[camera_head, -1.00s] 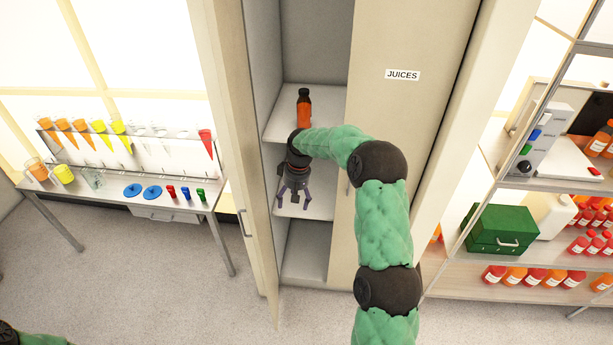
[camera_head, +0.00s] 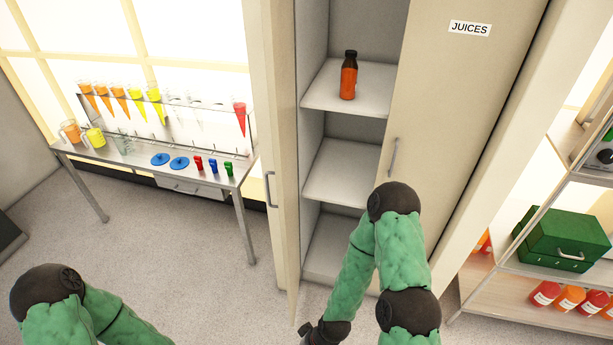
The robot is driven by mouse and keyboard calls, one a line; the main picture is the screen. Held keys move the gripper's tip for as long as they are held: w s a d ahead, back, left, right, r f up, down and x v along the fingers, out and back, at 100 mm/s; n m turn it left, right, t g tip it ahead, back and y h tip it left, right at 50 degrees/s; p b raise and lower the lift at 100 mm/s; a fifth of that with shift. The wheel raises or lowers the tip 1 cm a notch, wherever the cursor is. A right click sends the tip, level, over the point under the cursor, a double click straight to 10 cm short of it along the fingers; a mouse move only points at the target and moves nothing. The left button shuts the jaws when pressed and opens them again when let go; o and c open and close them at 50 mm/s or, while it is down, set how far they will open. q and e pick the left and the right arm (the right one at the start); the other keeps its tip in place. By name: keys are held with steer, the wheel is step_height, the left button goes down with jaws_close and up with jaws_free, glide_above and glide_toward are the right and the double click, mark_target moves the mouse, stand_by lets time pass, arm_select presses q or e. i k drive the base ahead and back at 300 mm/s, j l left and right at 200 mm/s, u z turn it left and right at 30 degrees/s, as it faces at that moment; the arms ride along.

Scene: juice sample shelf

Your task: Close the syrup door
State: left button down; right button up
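The cabinet's left door (camera_head: 270,120) stands open and is seen at a steep angle, with a handle (camera_head: 270,188) on it. No label shows on this door, so I cannot read whether it is the syrup door. The right door (camera_head: 440,110) is closed and carries a JUICES label (camera_head: 470,28) and its own handle (camera_head: 393,157). My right arm hangs in front of the cabinet, outside the shelves. Its dark wrist is at the bottom edge, and the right gripper is cut off below. My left arm shows at lower left, with its gripper out of view.
An orange bottle (camera_head: 349,76) stands on an upper cabinet shelf (camera_head: 330,99); the shelf below is bare. A table (camera_head: 215,178) with cones, jugs and blue lids stands left. A green case (camera_head: 562,240) sits on a rack at right. Floor (camera_head: 190,265) before the left door is clear.

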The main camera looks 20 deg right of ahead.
mark_target(277, 17)
steer(key=i+j+z, duration=0.15)
steer(key=z, duration=0.3)
steer(key=i+j+z, duration=0.2)
steer(key=z, duration=0.3)
steer(key=i+j+z, duration=0.1)
steer(key=j+z, duration=0.15)
steer(key=z, duration=0.2)
